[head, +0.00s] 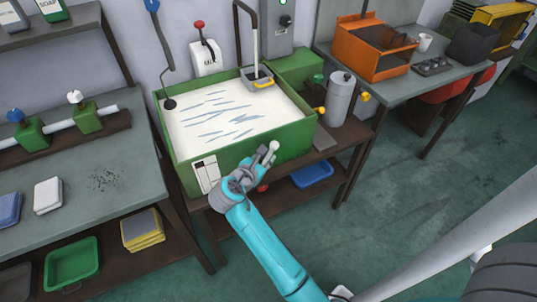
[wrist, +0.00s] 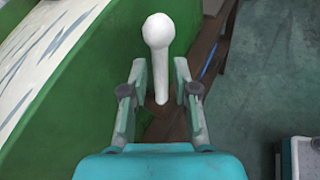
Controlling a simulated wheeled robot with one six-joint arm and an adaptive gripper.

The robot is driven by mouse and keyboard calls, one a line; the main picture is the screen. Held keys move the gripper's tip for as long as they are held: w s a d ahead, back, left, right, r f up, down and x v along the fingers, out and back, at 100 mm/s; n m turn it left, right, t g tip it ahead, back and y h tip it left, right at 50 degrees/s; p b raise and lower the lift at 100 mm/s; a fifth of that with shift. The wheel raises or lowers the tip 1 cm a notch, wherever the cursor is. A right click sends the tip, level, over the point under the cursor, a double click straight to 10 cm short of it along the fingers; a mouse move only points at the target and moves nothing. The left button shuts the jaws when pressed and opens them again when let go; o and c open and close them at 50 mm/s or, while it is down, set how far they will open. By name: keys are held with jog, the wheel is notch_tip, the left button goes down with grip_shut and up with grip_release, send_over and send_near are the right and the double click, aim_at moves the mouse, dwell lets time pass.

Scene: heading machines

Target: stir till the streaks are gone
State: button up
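The green tank (head: 240,154) holds a white liquid (head: 205,135) with several blue-grey streaks across its surface. A white ball-ended lever (wrist: 158,32) stands at the tank's front wall; its knob also shows in the head view (head: 274,146). My gripper (wrist: 160,68) is at this lever, outside the tank, with one finger on each side of the stem. Gaps show between the fingers and the stem, so it is open. In the head view my gripper (head: 262,158) hides the lever's lower part. A blue-handled tool with a dark round end (head: 170,103) rests at the tank's left back corner.
A red-knobbed lever box (head: 206,58) is on the wall. Benches flank both sides; the floor (head: 420,190) at right is clear.

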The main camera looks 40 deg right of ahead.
jog(key=shift+x, duration=1.25)
grip_shut()
